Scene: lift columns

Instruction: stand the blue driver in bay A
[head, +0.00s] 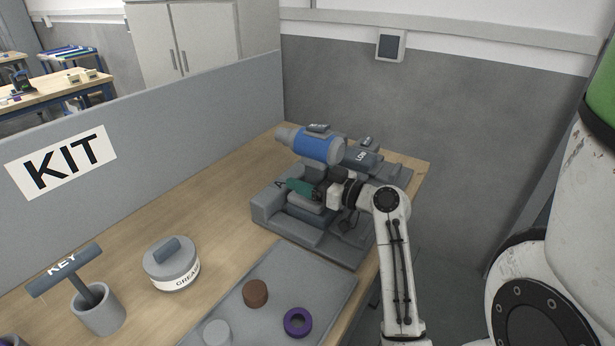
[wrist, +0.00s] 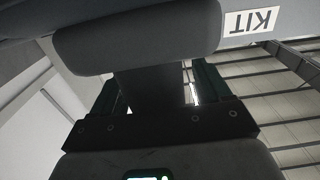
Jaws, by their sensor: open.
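The blue driver (head: 316,147) stands over the grey holder with its blue-banded body level and its grey nose pointing left. Bay A's letter (head: 278,184) shows on the holder just below the nose. My gripper (head: 300,188) is low beside the driver, with its green fingers under the body. In the wrist view, the open green fingers (wrist: 152,92) lie on either side of a dark upright post, seemingly the driver's handle, below a wide grey rounded part. I cannot tell whether the fingers touch it. The driver's foot is hidden.
A grey tool marked LOW (head: 362,158) lies behind on the holder (head: 290,232). A tray (head: 335,275) with a brown piece (head: 255,293) and a purple ring (head: 298,322) is in front. A grease tin (head: 171,265) and a KEY tool (head: 65,272) in a cup stand left.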

